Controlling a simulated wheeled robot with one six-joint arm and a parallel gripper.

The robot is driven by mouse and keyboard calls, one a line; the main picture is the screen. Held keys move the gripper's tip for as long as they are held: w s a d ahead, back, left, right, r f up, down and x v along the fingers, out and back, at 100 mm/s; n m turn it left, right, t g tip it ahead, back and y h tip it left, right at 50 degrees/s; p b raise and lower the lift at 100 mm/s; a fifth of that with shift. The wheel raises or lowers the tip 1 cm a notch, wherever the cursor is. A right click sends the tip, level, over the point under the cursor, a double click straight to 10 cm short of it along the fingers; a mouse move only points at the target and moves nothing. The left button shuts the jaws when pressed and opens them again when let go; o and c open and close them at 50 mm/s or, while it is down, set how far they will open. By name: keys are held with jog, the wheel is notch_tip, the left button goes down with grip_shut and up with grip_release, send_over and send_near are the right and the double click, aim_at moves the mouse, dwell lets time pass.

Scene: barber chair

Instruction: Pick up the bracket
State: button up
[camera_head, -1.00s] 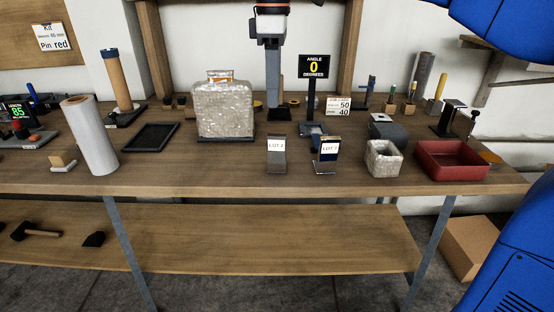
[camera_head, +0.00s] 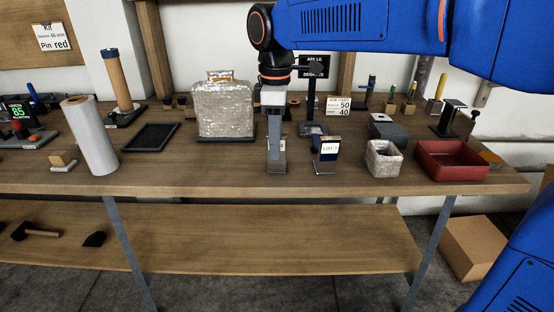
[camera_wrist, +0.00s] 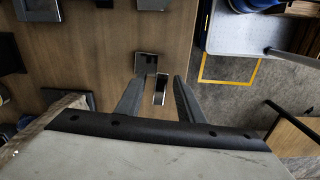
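Two small metal brackets stand near the table's front edge in the head view. The right one (camera_head: 326,152) carries a "LOT 1" label. The left one (camera_head: 277,170) is mostly hidden behind my gripper (camera_head: 274,148), which points down at it; its foot and a sliver of its white label show. In the wrist view, my gripper (camera_wrist: 157,100) is open, its two fingers apart. A small metal piece with a pale face (camera_wrist: 161,88) shows between the fingers, with a darker shiny part just above it. I cannot tell whether either finger touches it.
A silver wrapped block (camera_head: 222,110) stands left of my gripper. A shiny cube (camera_head: 384,160) and a red tray (camera_head: 452,174) stand to the right. An angle sign (camera_head: 317,60) is behind. The table front (camera_head: 220,176) is clear between roll and brackets.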

aim_at(276, 170)
jog(key=shift+d+f, duration=0.1)
jog(key=shift+f, duration=1.85)
jog(key=shift+c, duration=0.3)
grip_shut()
jog(key=shift+r, duration=0.2)
notch_tip(276, 170, up, 10)
jog(key=shift+f, duration=0.1)
